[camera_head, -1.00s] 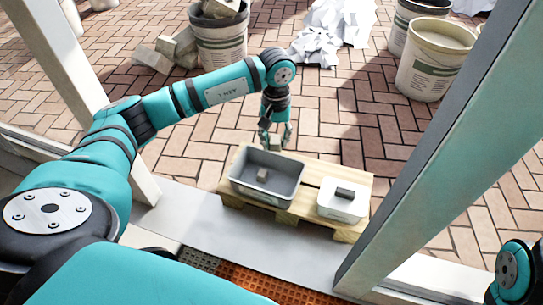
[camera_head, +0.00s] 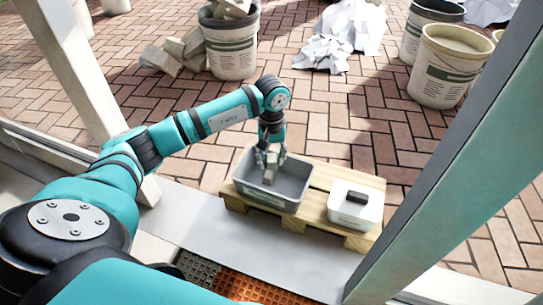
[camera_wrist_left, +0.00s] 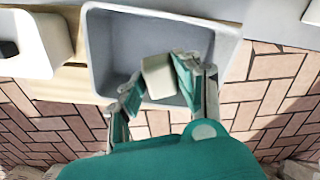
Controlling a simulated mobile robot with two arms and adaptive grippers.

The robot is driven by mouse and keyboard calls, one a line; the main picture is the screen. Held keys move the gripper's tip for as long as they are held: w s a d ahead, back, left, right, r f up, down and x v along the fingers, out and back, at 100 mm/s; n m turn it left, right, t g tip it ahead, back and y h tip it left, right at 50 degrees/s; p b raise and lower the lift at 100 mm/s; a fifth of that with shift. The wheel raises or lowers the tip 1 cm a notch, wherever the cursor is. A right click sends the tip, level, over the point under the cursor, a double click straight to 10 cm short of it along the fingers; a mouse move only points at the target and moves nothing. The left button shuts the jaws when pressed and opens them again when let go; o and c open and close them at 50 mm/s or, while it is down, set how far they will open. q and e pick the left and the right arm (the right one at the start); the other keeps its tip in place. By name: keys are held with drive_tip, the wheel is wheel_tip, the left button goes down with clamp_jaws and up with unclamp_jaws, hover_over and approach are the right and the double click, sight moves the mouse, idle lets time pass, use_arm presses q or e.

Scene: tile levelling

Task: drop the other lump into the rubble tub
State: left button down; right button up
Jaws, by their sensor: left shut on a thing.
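The grey rubble tub (camera_head: 252,188) stands on the left part of a wooden pallet. My left gripper (camera_head: 270,161) is shut on a pale lump (camera_wrist_left: 158,76) and points down over the tub. In the left wrist view the fingers (camera_wrist_left: 155,90) are on either side of the lump, with the tub floor behind it. In the head view a brownish lump (camera_head: 269,178) shows just below the fingertips, inside the tub's outline. The wrist view shows only one lump clearly; the held one may hide another. My right gripper is not in view.
A white tub (camera_head: 352,212) with a dark block (camera_head: 357,197) stands on the pallet (camera_head: 318,178), right of the grey tub. A window post (camera_head: 450,165) rises on the right. Buckets and broken blocks (camera_head: 170,57) stand behind on brick paving.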

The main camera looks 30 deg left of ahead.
sight(272, 159)
use_arm(q)
drive_tip(key=c, duration=0.8)
unclamp_jaws()
wheel_tip(272, 159, up, 12)
drive_tip(key=shift+r, duration=0.1)
